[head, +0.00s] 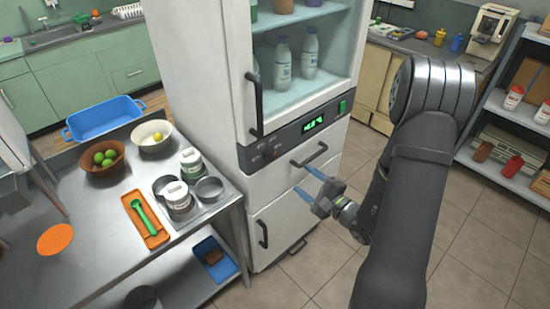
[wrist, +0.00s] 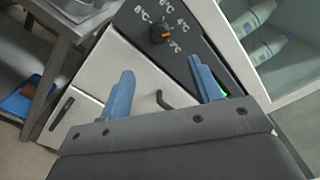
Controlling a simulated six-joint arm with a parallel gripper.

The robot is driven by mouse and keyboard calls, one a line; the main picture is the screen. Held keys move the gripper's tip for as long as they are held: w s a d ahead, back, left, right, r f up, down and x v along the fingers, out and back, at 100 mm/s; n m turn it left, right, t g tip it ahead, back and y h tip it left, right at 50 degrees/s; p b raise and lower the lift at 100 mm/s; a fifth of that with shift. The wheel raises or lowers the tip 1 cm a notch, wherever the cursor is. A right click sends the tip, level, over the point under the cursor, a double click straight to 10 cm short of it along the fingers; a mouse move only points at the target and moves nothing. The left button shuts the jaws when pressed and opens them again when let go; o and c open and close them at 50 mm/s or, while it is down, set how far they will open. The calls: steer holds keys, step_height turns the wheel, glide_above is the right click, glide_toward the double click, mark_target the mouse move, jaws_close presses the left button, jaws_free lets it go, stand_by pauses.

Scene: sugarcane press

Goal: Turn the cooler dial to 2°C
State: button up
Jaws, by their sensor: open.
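The cooler (head: 205,90) is a tall white cabinet with a glass door above a dark control panel (head: 293,137). Its dark round dial (wrist: 160,33) has an orange mark on its right side, which seems to point between the 4°C label and the label below it. That lower label is hard to read; 8°C and 6°C stand around the upper side. My gripper (head: 306,180) has blue fingers and is open and empty, in front of the drawer below the panel. In the wrist view the open fingers (wrist: 161,68) are apart from the dial, which shows beyond the gap between them.
A green-lit display (head: 313,124) is on the panel. A drawer handle (head: 309,155) and a vertical door handle (head: 254,105) stick out nearby. A steel table (head: 100,225) with bowls, jars and an orange tray is at left. Open tiled floor lies at right.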

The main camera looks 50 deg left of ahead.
mark_target(274, 157)
steer(key=a, duration=1.3)
steer(key=shift+a, duration=0.4)
steer(key=c, duration=1)
steer(key=shift+m, duration=0.4)
steer(key=m, duration=1.1)
steer(key=o, duration=1)
